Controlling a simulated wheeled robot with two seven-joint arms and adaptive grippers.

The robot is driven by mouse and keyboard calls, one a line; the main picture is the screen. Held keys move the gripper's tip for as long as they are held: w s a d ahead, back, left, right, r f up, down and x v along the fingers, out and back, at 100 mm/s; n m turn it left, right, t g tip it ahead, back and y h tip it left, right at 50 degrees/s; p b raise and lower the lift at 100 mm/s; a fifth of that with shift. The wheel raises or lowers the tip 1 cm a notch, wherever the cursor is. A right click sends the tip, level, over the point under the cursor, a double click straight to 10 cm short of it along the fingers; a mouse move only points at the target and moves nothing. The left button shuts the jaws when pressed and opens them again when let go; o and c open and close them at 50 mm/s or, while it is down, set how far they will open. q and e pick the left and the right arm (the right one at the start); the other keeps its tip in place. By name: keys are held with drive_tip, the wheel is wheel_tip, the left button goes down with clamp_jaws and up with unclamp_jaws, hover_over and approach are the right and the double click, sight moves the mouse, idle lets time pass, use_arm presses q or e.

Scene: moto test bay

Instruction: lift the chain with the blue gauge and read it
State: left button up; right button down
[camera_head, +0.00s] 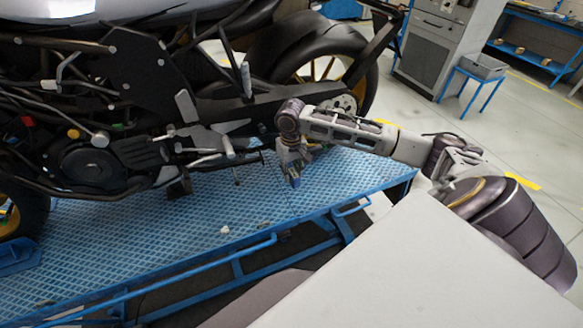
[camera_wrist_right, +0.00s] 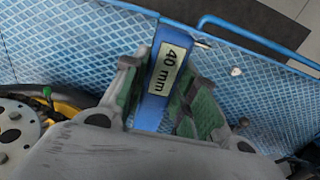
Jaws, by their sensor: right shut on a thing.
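My right gripper (camera_head: 293,176) is beside the rear part of the motorcycle, above the blue lift platform. In the right wrist view its green-padded fingers (camera_wrist_right: 166,95) are shut on the blue gauge (camera_wrist_right: 153,113). The gauge carries a cream label reading "40 mm" and sticks out beyond the fingers over the platform. In the head view the gauge (camera_head: 295,183) shows as a small blue piece at the fingertips. I cannot make out the chain clearly; the arm and swingarm area hide much of it. My left gripper is not in view.
The motorcycle (camera_head: 130,60) stands on the blue mesh platform (camera_head: 200,225), which has a blue rail (camera_head: 240,248) along its near edge. A small white piece (camera_head: 225,230) lies on the mesh. A grey cabinet (camera_head: 432,45) and a blue stand (camera_head: 470,88) are at the back right.

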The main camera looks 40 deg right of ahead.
drive_tip(key=shift+w+d, duration=0.1)
drive_tip(key=shift+w, duration=0.15)
idle(0.4)
drive_tip(key=w+d, duration=0.2)
drive_tip(key=w, duration=0.7)
idle(1.2)
drive_tip(key=shift+w+d, duration=0.1)
drive_tip(key=shift+d, duration=0.05)
idle(0.5)
drive_tip(key=shift+w+r, duration=0.1)
drive_tip(key=shift+r, duration=2)
idle(2.0)
